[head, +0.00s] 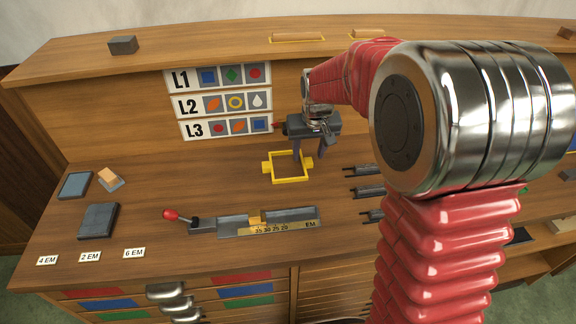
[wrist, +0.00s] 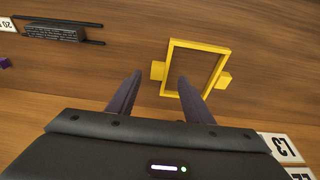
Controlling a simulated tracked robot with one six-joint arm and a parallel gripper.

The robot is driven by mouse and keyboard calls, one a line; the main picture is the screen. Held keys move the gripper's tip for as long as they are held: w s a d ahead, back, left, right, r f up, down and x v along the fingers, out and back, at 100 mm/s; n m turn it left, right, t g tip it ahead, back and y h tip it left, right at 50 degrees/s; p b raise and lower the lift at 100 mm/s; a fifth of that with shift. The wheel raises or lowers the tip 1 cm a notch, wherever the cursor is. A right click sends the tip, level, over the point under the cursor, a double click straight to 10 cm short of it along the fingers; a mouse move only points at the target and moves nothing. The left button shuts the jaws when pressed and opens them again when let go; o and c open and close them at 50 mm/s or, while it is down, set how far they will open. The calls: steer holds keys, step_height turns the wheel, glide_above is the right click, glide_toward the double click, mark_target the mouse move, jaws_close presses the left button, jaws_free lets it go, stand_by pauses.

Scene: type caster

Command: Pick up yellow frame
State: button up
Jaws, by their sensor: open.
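The yellow frame (head: 287,167) is an open square with a small block on each of two opposite sides. It lies on the wooden bench top below the sign board, and it also shows in the wrist view (wrist: 207,45). My gripper (head: 303,160) is open and empty, pointing down at the frame's far side. In the wrist view, my gripper's two fingers (wrist: 155,84) reach toward the frame's near side, one near the left block and one near the frame's bar. I cannot tell whether they touch it.
Signs L1, L2 and L3 (head: 222,103) stand on the back panel behind my gripper. A grey slide gauge with a red knob (head: 250,222) lies in front of the frame. Dark racks (head: 368,190) stand to the right.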

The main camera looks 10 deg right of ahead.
mark_target(307, 160)
steer(key=shift+x, duration=1.75)
steer(key=shift+c, duration=0.5)
jaws_close()
